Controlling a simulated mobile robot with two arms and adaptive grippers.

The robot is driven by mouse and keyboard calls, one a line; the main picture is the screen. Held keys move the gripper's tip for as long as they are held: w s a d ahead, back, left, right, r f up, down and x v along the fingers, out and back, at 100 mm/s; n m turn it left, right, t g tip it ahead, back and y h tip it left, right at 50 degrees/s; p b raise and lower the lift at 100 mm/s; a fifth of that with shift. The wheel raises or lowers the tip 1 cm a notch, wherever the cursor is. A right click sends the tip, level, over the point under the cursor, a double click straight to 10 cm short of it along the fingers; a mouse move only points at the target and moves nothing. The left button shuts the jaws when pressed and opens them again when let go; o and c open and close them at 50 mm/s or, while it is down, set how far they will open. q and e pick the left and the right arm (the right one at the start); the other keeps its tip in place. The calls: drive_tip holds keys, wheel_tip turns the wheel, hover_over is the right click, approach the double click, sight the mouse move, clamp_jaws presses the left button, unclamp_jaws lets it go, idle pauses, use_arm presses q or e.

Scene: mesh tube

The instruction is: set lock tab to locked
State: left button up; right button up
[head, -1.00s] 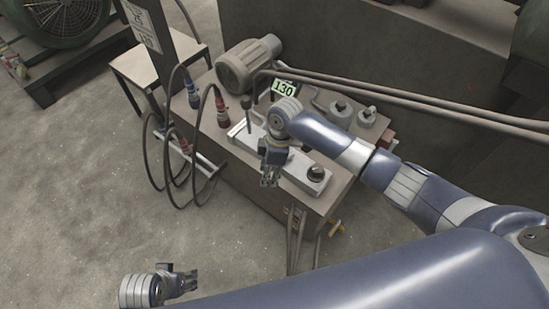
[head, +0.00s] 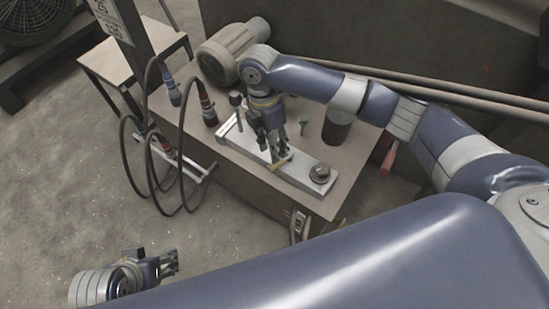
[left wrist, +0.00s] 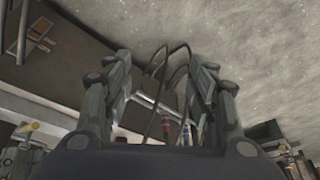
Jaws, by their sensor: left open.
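A long pale metal bar (head: 300,177) lies on the bench top, with a round grey knob (head: 319,173) at its near right end. A small brass-coloured tab (head: 281,164) shows on the bar just below the fingers of my right gripper (head: 276,148); I cannot tell for sure that it is the lock tab. The fingers point down close above it; touching or apart is unclear. Whether they are open is also unclear. My left gripper (head: 172,263) is open and empty over the floor, low in the head view. Its spread fingers (left wrist: 162,95) show in the left wrist view.
The bench (head: 225,150) carries a beige motor (head: 233,50), a dark cylinder (head: 337,125) and a small green bolt (head: 303,126). Long pipes run behind. The concrete floor (head: 60,190) at left is clear.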

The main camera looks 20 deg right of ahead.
sight(280, 162)
drive_tip(key=f, duration=0.3)
drive_tip(key=s+f+b, duration=0.1)
drive_tip(key=f, duration=0.1)
drive_tip(key=shift+d+f, duration=0.2)
use_arm(q)
drive_tip(key=w+d+r+t+h, duration=0.1)
drive_tip(key=w+d+r+t, duration=0.1)
drive_tip(key=w, duration=0.6)
drive_tip(key=shift+w+d+r+t, duration=0.3)
drive_tip(key=shift+r+t, duration=0.35)
drive_tip(key=shift+t, duration=0.55)
use_arm(e)
drive_tip(key=shift+f, duration=0.15)
clamp_jaws()
